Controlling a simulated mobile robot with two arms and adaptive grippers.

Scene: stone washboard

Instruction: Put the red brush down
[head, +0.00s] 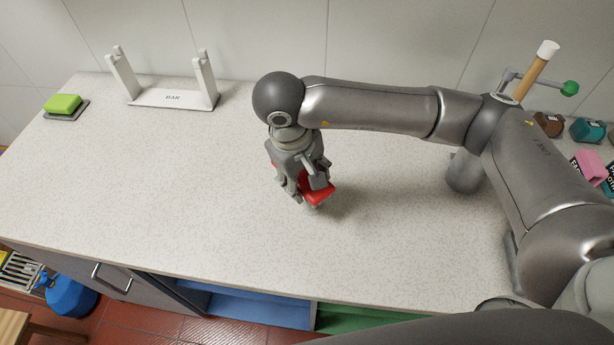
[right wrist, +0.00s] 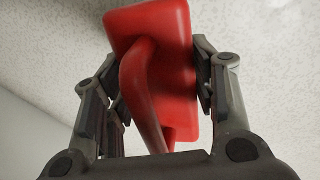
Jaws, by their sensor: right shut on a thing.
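The red brush (head: 318,195) is in my right gripper (head: 306,188), over the middle of the pale speckled counter (head: 180,180). In the right wrist view the brush (right wrist: 178,50) has a broad red block and a curved red handle, and the fingers of the right gripper (right wrist: 155,95) stand on both sides of it. The gripper points down and is shut on the brush. The brush is close to the counter top; I cannot tell whether it touches. Its underside is hidden. My left gripper is not in view.
A white stand marked BAR (head: 172,98) is at the back left, beside a green sponge (head: 62,103) on a grey dish (head: 72,113). Small coloured items, including a teal one (head: 588,130) and a pink one (head: 590,166), stand at the right. The counter left of the gripper is clear.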

